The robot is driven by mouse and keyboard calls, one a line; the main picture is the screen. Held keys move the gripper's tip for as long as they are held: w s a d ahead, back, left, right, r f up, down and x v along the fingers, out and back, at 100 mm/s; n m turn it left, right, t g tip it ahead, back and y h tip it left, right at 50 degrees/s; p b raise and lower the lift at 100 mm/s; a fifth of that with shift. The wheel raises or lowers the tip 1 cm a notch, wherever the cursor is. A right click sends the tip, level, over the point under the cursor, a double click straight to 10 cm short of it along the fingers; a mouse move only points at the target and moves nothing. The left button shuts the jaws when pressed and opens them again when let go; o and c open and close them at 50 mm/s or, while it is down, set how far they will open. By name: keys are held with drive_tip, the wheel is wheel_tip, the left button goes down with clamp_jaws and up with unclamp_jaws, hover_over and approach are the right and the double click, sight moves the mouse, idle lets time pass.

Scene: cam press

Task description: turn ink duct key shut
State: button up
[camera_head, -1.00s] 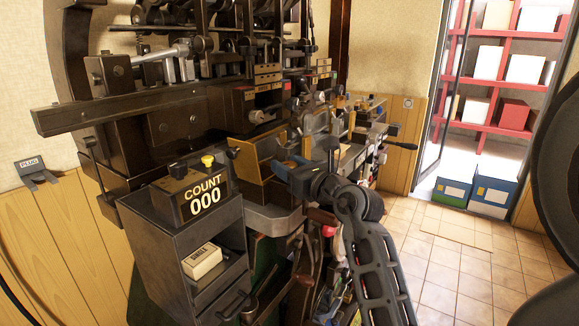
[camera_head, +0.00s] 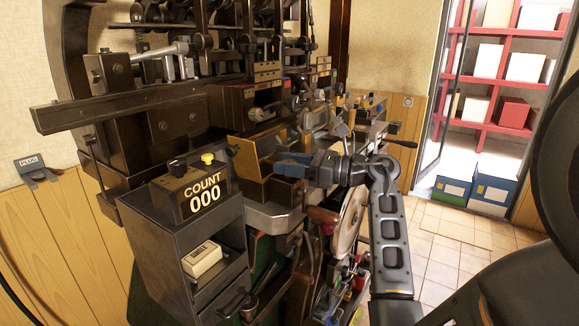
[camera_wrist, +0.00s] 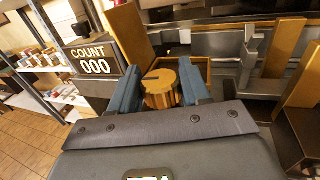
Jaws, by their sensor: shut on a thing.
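My gripper (camera_head: 282,165), with blue fingers, is at the tan wooden tray on the press, right of the counter box. In the wrist view my gripper (camera_wrist: 160,88) has one finger on each side of a round, brass-coloured knob (camera_wrist: 160,92) and is shut on it. The knob has a dark line across its top. I take it to be the ink duct key, but no label on it can be read. In the head view the knob is hidden by the fingers and tray wall.
A counter box (camera_head: 200,192) reading 000 stands on a grey cabinet (camera_head: 160,240) at left. The tray's upright tan wall (camera_head: 250,155) is close to my fingers. Dark press bars are behind. A black lever (camera_head: 402,143) sticks out at right. The tiled floor (camera_head: 460,250) is open.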

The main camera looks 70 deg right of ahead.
drive_tip(key=n+y+b, duration=0.1)
drive_tip(key=n+y, duration=0.1)
drive_tip(key=y, duration=0.1)
drive_tip(key=y+b, duration=0.1)
drive_tip(key=shift+d+f+n+g+b, duration=0.1)
drive_tip(key=shift+f+n+g+b, duration=0.15)
drive_tip(key=shift+n+g+b, duration=0.15)
drive_tip(key=n+g+y+b, duration=0.1)
drive_tip(key=y+b, duration=0.1)
drive_tip(key=n+y+b, duration=0.1)
drive_tip(key=y+b, duration=0.1)
drive_tip(key=shift+f+n+g, duration=0.15)
drive_tip(key=shift+n+g, duration=0.15)
drive_tip(key=shift+g, duration=0.1)
drive_tip(key=n+g+y+b, duration=0.2)
drive_tip(key=y+b, duration=0.1)
drive_tip(key=b, duration=0.1)
drive_tip(key=shift+r+n+g+y+b, duration=0.25)
drive_tip(key=shift+n+g+y+b, duration=0.35)
drive_tip(key=shift+n+g+b, duration=0.1)
drive_tip(key=o, duration=0.9)
drive_tip(key=shift+r, duration=0.1)
drive_tip(key=shift+o, duration=0.2)
